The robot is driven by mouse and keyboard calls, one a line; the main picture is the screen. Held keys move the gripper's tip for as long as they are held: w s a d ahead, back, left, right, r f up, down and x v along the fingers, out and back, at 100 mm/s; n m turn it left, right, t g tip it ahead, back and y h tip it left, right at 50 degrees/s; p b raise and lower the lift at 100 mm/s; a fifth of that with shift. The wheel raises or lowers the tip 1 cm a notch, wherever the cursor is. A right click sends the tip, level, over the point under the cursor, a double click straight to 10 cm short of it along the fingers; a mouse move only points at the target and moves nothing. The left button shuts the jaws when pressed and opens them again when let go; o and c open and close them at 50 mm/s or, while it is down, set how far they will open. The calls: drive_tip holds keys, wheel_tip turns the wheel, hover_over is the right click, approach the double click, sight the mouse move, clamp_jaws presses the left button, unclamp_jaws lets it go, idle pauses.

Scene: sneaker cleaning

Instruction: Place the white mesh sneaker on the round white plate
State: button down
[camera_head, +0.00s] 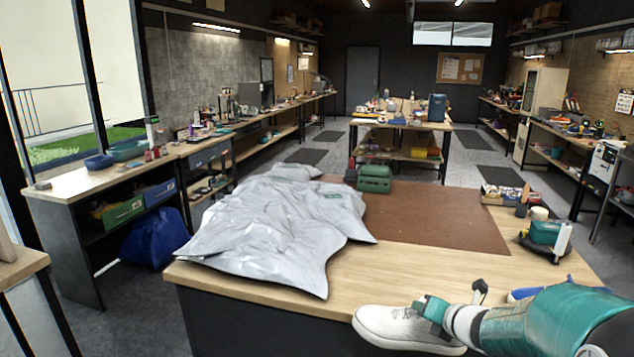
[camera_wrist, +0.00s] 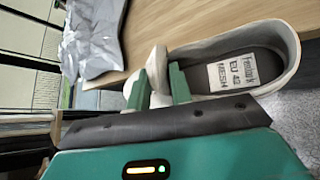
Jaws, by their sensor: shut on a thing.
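The white mesh sneaker (camera_head: 395,328) is at the near edge of the wooden table, its toe pointing left in the head view. It overlaps the table's front edge; I cannot tell whether it touches the table. My teal gripper (camera_head: 433,309) is shut on the sneaker's upper. In the wrist view, a pale part of the sneaker (camera_wrist: 292,50) lies between my gripper's two green fingers (camera_wrist: 160,88). A label reading "EU 42 MESH" shows inside the shoe. I see no round white plate in either view.
A crumpled silver sheet (camera_head: 270,235) covers the table's left part. A brown mat (camera_head: 430,218) lies at its centre, with a green case (camera_head: 374,178) at its far left edge. A green-and-white tool (camera_head: 548,235) stands at right. Bare wood lies in front of the mat.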

sight(382, 332)
drive_tip(key=a+f, duration=0.2)
drive_tip(key=a, duration=0.1)
drive_tip(key=s+a+f, duration=0.1)
drive_tip(key=a, duration=0.2)
drive_tip(key=a+f, duration=0.2)
drive_tip(key=a, duration=0.1)
drive_tip(key=shift+s+a+f, duration=0.35)
drive_tip(key=shift+s+a, duration=0.05)
drive_tip(key=shift+d+r, duration=0.1)
drive_tip(key=shift+d, duration=0.1)
